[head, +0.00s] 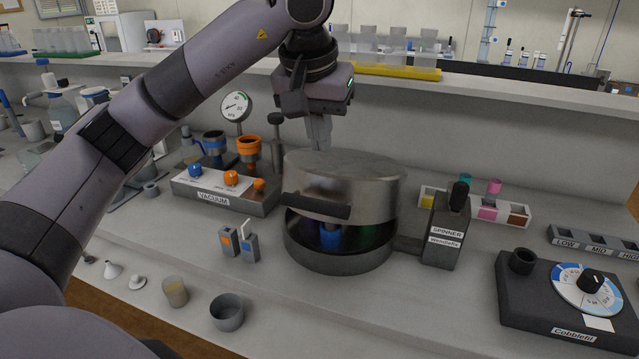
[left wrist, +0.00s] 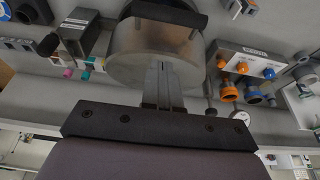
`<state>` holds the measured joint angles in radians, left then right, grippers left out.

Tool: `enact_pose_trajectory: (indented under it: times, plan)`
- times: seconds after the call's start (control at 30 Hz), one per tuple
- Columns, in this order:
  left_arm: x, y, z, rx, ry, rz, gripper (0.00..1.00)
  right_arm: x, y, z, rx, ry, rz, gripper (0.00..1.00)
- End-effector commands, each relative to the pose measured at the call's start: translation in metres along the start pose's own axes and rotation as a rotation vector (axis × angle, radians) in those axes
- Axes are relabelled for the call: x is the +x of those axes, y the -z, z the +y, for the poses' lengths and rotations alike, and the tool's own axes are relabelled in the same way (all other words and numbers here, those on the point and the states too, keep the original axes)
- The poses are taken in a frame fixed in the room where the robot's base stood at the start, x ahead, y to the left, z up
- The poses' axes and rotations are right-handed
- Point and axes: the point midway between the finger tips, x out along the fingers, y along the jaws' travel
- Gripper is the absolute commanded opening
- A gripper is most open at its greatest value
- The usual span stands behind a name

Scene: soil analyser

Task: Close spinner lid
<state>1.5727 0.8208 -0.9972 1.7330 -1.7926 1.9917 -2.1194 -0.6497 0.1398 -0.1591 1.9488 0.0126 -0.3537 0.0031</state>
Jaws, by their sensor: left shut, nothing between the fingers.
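The spinner lid (head: 345,172) is a round metal cover with a dark front handle (head: 316,206). It is tilted partly open above the spinner bowl (head: 338,260), with a gap at the front. Blue and green tubes (head: 331,236) show inside. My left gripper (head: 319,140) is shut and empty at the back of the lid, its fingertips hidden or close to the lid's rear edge. In the left wrist view the shut fingers (left wrist: 161,75) overlap the lid (left wrist: 140,55); I cannot tell whether they touch. My right gripper is not in view.
The spinner control box (head: 446,230) stands right of the bowl. A vacuum unit (head: 220,190) with a gauge stands left. A shelf (head: 500,93) runs behind.

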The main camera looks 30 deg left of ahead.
Motion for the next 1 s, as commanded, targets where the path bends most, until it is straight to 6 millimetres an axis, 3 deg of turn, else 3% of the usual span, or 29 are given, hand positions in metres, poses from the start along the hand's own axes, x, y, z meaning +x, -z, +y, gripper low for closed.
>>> enact_pose_trajectory:
  times: [0.23, 0.4, 1.0]
  plan:
    - [0.053, -0.001, 0.000, 0.001, 0.000, -0.004, 0.00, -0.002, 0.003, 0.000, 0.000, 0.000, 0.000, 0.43]
    - [0.068, -0.018, 0.000, 0.001, 0.000, -0.001, 0.00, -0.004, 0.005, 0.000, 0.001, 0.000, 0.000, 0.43]
    - [0.079, -0.028, 0.001, -0.001, -0.003, 0.002, 0.00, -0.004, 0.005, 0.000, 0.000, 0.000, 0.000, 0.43]
